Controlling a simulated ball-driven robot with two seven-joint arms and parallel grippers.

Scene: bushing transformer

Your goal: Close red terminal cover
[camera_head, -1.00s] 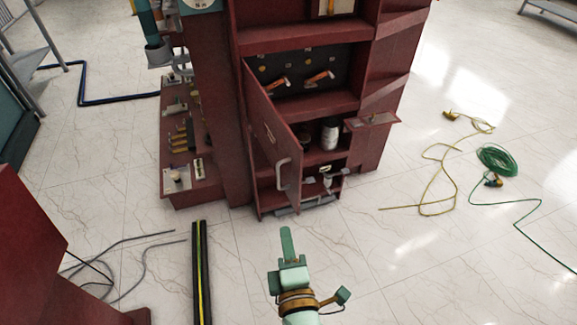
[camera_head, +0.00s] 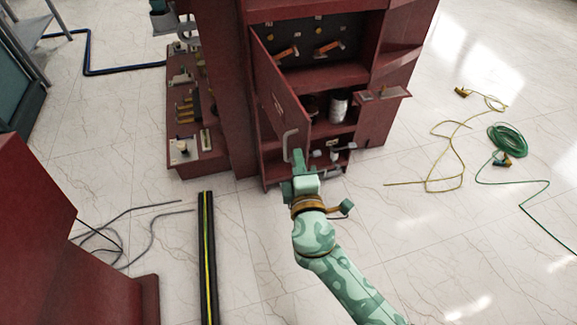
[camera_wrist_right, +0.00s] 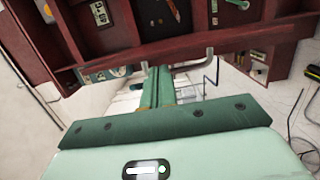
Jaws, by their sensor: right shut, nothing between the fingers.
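The red terminal cover (camera_head: 275,108) is a tall dark red door on the lower cabinet compartment, standing open and swung outward. Its light grey handle (camera_head: 290,145) is on the outer face near the free edge. My right gripper (camera_head: 298,156) is shut and empty, with its green fingers overlapping the lower end of the handle in the head view. In the right wrist view the fingers (camera_wrist_right: 157,84) point toward the grey handle (camera_wrist_right: 190,65); I cannot tell whether they touch. The gripper hides the door's lower corner. My left gripper is not in view.
The open compartment holds a white jar (camera_head: 339,104). A small red shelf (camera_head: 383,94) juts out at its right. A black and yellow strip (camera_head: 207,255) lies on the floor at left. Yellow (camera_head: 446,150) and green cables (camera_head: 508,138) lie at right. The floor between is clear.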

